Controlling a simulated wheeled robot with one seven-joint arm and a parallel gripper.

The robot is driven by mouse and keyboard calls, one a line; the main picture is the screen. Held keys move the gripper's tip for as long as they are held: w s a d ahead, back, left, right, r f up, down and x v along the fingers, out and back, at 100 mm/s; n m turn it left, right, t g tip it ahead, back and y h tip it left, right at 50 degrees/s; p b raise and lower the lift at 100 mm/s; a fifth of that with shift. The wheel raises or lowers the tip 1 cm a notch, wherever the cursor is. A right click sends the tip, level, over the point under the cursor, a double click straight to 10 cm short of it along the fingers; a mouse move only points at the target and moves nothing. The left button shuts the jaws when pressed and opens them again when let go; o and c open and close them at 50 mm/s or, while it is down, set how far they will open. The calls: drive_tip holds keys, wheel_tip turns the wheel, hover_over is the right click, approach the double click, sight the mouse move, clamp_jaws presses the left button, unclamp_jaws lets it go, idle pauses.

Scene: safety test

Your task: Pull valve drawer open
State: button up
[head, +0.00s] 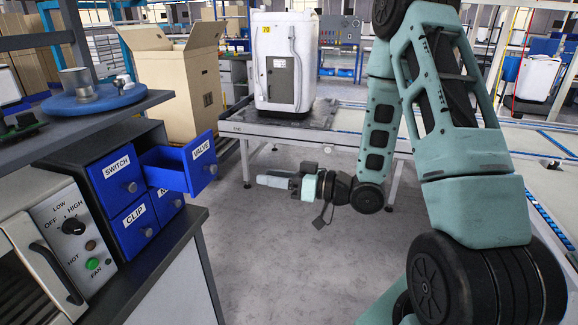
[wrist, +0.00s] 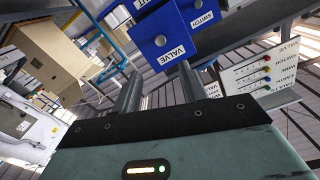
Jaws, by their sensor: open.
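The blue drawer labelled VALVE (head: 202,165) is pulled out of the dark cabinet (head: 85,150), and its open top shows. Its front has a round grey knob. It also shows upside down at the top of the wrist view (wrist: 160,28). My gripper (head: 262,181) is in front and to the right of the drawer in the head view, apart from it. In the wrist view my gripper's two dark fingers (wrist: 158,84) stand apart with nothing between them. The inside of the drawer is mostly hidden.
Drawers labelled SWITCH (head: 118,177) and CLIP (head: 136,222) are closed; another below VALVE is partly hidden. An oven-like box (head: 80,228) with a knob stands at left. A white appliance (head: 284,62) sits on a conveyor behind. Grey floor (head: 270,260) is clear.

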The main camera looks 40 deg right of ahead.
drive_tip(key=p+v, duration=0.2)
drive_tip(key=v, duration=0.1)
drive_tip(key=shift+s+d, duration=0.15)
drive_tip(key=shift+s, duration=0.15)
idle(0.4)
drive_tip(key=w+a+f+n+g+h, duration=0.25)
drive_tip(key=a+g+h, duration=0.45)
drive_tip(key=a, duration=0.6)
drive_tip(key=s+a+r+g+h, duration=0.1)
drive_tip(key=s+a+r+g, duration=0.1)
drive_tip(key=s, duration=0.5)
drive_tip(key=s+a+r+n+g+h, duration=0.1)
drive_tip(key=s+a+r+g, duration=0.1)
drive_tip(key=s, duration=0.6)
drive_tip(key=s+a+r+g+h, duration=0.1)
drive_tip(key=s+a+r+g, duration=0.1)
drive_tip(key=s+a, duration=0.3)
drive_tip(key=s+g, duration=0.1)
drive_tip(key=s, duration=0.2)
drive_tip(key=shift+s+r+g, duration=0.25)
drive_tip(key=shift+r+g, duration=0.05)
drive_tip(key=shift+r, duration=0.1)
drive_tip(key=shift+n, duration=0.25)
